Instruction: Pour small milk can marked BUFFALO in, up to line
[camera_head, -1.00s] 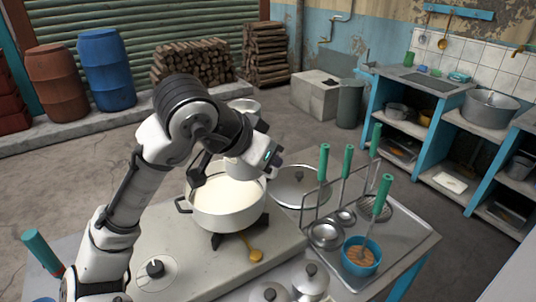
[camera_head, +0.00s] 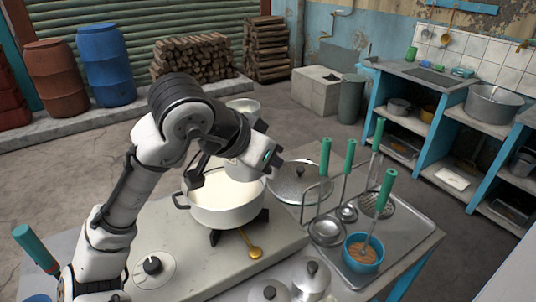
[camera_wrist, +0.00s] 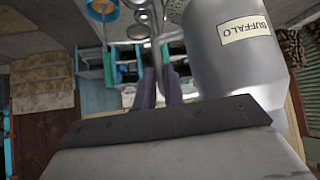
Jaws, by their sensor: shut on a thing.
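The milk can marked BUFFALO (camera_wrist: 225,65) is a grey metal can filling the right of the wrist view. Its pale label reads clearly, but its mouth is out of that view. My gripper (camera_wrist: 160,85) shows its two fingers beside the can; it is shut, and the can turns with it. In the head view my arm's end hangs over a white pot (camera_head: 228,213) holding creamy milk (camera_head: 230,194). I cannot make out any stream or the fill line.
The pot stands on a burner on the counter (camera_head: 205,258). Lidded metal cans (camera_head: 312,277) stand at the front.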

